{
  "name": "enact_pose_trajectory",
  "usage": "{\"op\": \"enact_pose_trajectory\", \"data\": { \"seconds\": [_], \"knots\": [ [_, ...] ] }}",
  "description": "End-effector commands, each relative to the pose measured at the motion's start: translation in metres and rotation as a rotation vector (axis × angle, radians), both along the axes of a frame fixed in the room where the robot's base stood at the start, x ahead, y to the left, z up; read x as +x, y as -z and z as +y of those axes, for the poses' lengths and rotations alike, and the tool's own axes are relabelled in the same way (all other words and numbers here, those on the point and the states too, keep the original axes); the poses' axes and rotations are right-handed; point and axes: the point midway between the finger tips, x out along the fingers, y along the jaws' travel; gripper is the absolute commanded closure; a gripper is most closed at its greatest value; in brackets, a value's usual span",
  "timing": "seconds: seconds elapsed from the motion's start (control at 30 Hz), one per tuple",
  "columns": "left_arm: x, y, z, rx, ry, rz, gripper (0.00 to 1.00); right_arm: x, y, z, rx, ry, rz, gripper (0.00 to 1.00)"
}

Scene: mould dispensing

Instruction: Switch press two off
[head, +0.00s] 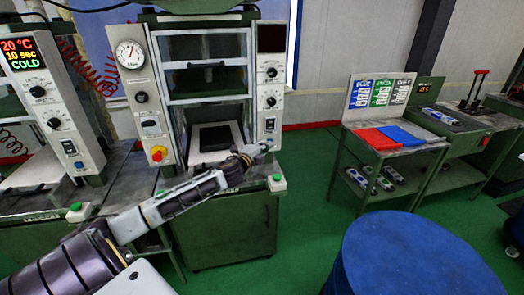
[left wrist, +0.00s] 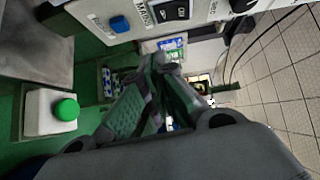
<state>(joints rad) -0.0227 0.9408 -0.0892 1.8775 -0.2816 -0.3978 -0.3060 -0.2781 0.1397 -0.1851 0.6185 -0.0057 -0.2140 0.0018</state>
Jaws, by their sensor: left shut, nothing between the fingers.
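The press in the middle of the head view has a grey right-hand panel (head: 270,75) with a dark display (head: 271,38), knobs and a rocker switch (head: 270,124) low down. My left gripper (head: 264,146) is shut and empty, just below that switch at the panel's lower end. In the left wrist view, my shut fingers (left wrist: 163,68) are below the panel with a black rocker switch (left wrist: 174,11) and a blue button (left wrist: 120,24). I cannot tell whether the fingertips touch the panel. My right gripper is not in view.
Another press (head: 40,90) at the left has a lit display. A green button (head: 277,178) sits on a white box at the middle press's front edge. A blue drum (head: 415,255) stands front right. A green side table (head: 390,150) holds red and blue mats.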

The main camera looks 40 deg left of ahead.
Motion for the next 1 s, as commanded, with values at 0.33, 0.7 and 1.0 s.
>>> {"op": "enact_pose_trajectory", "data": {
  "seconds": [0.33,0.7,1.0],
  "knots": [
    [-0.018,0.003,-0.001,0.0,-0.001,0.002,1.0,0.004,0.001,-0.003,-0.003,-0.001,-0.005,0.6],
    [-0.025,0.003,-0.002,0.0,-0.001,0.0,1.0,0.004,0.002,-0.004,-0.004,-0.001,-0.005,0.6],
    [-0.025,0.003,-0.002,0.0,0.0,0.0,1.0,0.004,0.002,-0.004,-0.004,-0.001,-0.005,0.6]
  ]
}}
